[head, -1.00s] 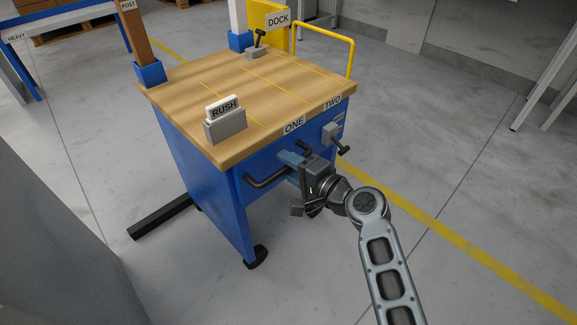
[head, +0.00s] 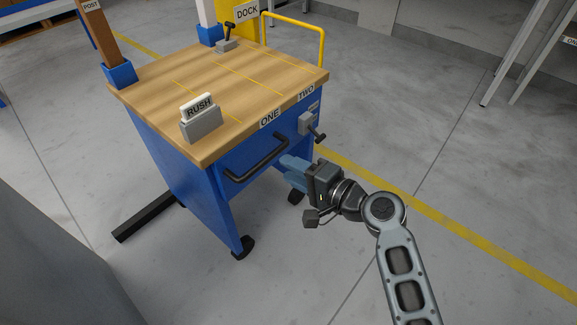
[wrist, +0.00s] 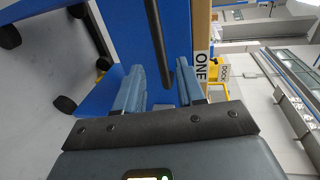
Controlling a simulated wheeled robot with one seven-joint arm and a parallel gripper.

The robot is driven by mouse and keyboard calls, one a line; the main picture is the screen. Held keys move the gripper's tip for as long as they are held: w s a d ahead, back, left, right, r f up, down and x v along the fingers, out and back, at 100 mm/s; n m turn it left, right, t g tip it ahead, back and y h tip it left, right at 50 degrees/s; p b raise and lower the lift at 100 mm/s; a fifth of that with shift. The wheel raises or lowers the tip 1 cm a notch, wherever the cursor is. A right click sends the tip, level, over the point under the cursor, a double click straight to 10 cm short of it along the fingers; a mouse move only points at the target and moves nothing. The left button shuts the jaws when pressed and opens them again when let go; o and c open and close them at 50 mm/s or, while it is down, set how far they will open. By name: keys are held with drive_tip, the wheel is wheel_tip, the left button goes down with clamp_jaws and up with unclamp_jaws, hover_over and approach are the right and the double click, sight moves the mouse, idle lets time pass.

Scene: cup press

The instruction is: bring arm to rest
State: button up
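My gripper (head: 293,168) is to the right of the black handle (head: 256,157) on the front of the blue cart (head: 180,160). Its two blue fingers stand apart in the wrist view (wrist: 160,88), with nothing clamped between them. The handle (wrist: 157,40) also shows there, ahead of the fingers and in line with their gap. In the head view the handle is clear of the fingers. My arm reaches in from the lower right, bent at the elbow.
The cart's wooden top (head: 225,85) carries a RUSH sign in a grey holder (head: 200,122) and a small lever (head: 227,40). A grey latch (head: 312,127) sits on the front edge right of the handle. Open floor (head: 480,190) lies to the right.

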idle(0.3)
drive_tip(key=s+d+f+t+h, duration=0.1)
drive_tip(key=s+d+f+h, duration=0.2)
drive_tip(key=s+d+f, duration=0.4)
drive_tip(key=s+d+f+t+h, duration=0.1)
drive_tip(key=s+d+f+h, duration=0.2)
drive_tip(key=s, duration=0.5)
drive_tip(key=s+d+r+n+t+h, duration=0.1)
drive_tip(key=s+d+r+n+h, duration=0.15)
drive_tip(key=s+d, duration=0.45)
drive_tip(key=s+d+r+n+h, duration=0.15)
drive_tip(key=s+r, duration=0.25)
drive_tip(key=s, duration=0.7)
drive_tip(key=s+d+r+n+t+h, duration=0.15)
drive_tip(key=s+r+n, duration=0.25)
drive_tip(key=s+r, duration=0.8)
wheel_tip(320, 180, up, 25)
drive_tip(key=w+p, duration=0.1)
drive_tip(key=p, duration=2.4)
drive_tip(key=shift+w+d, duration=0.2)
drive_tip(key=shift+w, duration=0.05)
drive_tip(key=shift+o, duration=0.3)
drive_tip(key=shift+r+h, duration=0.1)
drive_tip(key=shift+h, duration=0.15)
